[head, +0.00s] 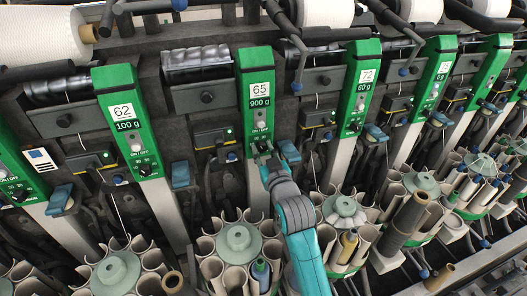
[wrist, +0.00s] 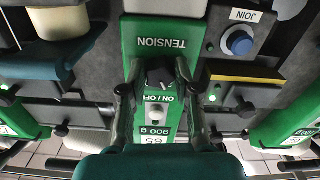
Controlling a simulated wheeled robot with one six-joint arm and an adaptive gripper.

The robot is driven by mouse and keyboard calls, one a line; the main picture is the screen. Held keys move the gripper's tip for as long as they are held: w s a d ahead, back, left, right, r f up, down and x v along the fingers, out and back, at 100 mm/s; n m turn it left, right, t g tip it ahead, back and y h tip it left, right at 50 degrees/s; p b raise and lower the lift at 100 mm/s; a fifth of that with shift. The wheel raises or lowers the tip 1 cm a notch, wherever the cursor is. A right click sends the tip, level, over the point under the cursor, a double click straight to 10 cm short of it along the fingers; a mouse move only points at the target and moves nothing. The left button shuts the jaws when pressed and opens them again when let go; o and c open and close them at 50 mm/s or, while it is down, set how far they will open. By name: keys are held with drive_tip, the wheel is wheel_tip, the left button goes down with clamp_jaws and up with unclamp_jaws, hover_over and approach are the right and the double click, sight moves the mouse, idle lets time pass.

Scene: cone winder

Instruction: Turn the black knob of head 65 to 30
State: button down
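The green panel of head 65 (head: 257,82) carries a "65" label and a "900 g" sign. The panel also shows upside down in the wrist view (wrist: 158,34), with TENSION and ON / OFF lettering. Its black knob (wrist: 160,73) sits between those two words; the pointer's setting is too small to read. My gripper (head: 265,152) is at the lower part of this panel and hides most of the knob in the head view. In the wrist view my gripper (wrist: 157,80) has its fingers apart on either side of the knob, with visible gaps. A pale ON / OFF switch (wrist: 159,113) lies nearer my palm.
The panels of head 62 (head: 126,112) and head 72 (head: 362,82) stand on either side. A blue JOIN knob (wrist: 238,42) sits beside the panel. Bobbin magazines (head: 238,240) stand below, around my arm. Yarn cones (head: 42,36) hang above.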

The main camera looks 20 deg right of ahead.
drive_tip(key=shift+m, duration=0.4)
drive_tip(key=m, duration=0.4)
drive_tip(key=shift+m, duration=0.3)
drive_tip(key=m, duration=0.4)
drive_tip(key=shift+m, duration=0.3)
drive_tip(key=c, duration=0.8)
unclamp_jaws()
drive_tip(key=shift+c, duration=0.2)
drive_tip(key=shift+s, duration=0.1)
drive_tip(key=s, duration=1.1)
drive_tip(key=shift+s, duration=0.4)
